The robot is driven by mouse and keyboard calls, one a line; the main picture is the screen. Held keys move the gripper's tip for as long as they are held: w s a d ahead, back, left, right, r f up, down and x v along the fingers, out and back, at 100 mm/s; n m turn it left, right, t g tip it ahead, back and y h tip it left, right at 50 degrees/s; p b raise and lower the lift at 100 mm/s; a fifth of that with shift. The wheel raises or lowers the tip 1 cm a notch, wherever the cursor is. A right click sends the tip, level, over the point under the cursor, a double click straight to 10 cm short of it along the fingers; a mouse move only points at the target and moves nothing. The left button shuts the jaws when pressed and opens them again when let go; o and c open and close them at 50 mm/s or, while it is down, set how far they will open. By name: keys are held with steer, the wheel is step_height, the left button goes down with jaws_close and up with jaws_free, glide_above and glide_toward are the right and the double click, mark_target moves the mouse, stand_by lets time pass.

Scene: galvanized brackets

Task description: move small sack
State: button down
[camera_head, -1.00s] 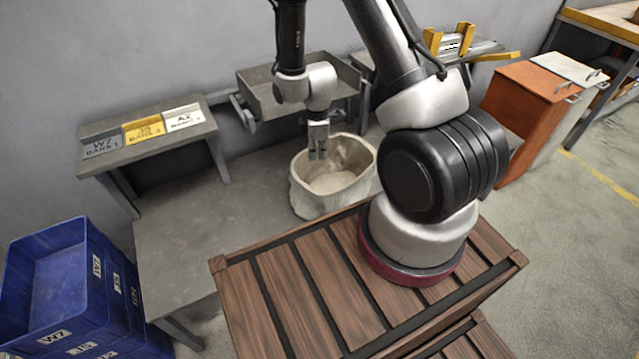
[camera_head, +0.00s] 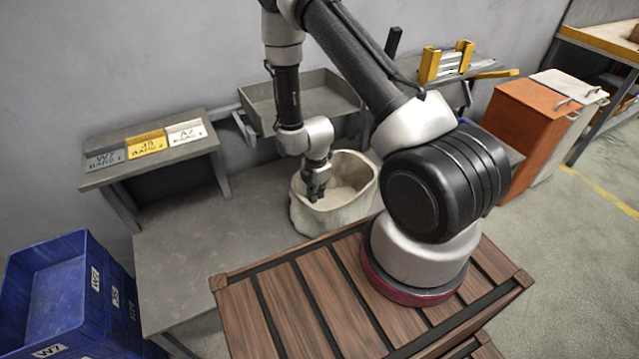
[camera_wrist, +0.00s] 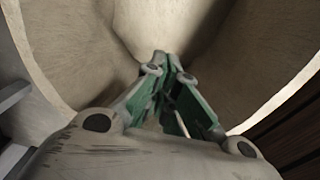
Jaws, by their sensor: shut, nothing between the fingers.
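A small open-topped cream sack (camera_head: 340,214) stands upright on the grey bench, just behind the wooden slatted platform. My gripper (camera_head: 317,196) points down into the sack's mouth, near its left front side. In the wrist view my gripper (camera_wrist: 165,65) has its green-padded fingers together at the tips, with nothing seen between them. The sack's pale inner wall (camera_wrist: 75,50) surrounds the fingers there. Whether the fingertips touch the sack wall cannot be told.
A sloped shelf with label plates (camera_head: 145,139) stands at left, and a grey metal tray (camera_head: 318,98) sits behind the sack. Blue crates (camera_head: 50,290) are stacked front left. An orange cabinet (camera_head: 530,115) stands right. The grey bench (camera_head: 215,235) is clear left of the sack.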

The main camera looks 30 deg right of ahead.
mark_target(304, 201)
steer(key=shift+s+a+r, duration=0.1)
steer(key=shift+s+a, duration=0.05)
steer(key=shift+a, duration=0.5)
steer(key=shift+s+a, duration=0.15)
steer(key=shift+a, duration=0.5)
steer(key=shift+s+a, duration=0.15)
steer(key=shift+a, duration=0.45)
steer(key=shift+s+a, duration=0.15)
steer(key=shift+a, duration=0.45)
steer(key=shift+d, duration=0.1)
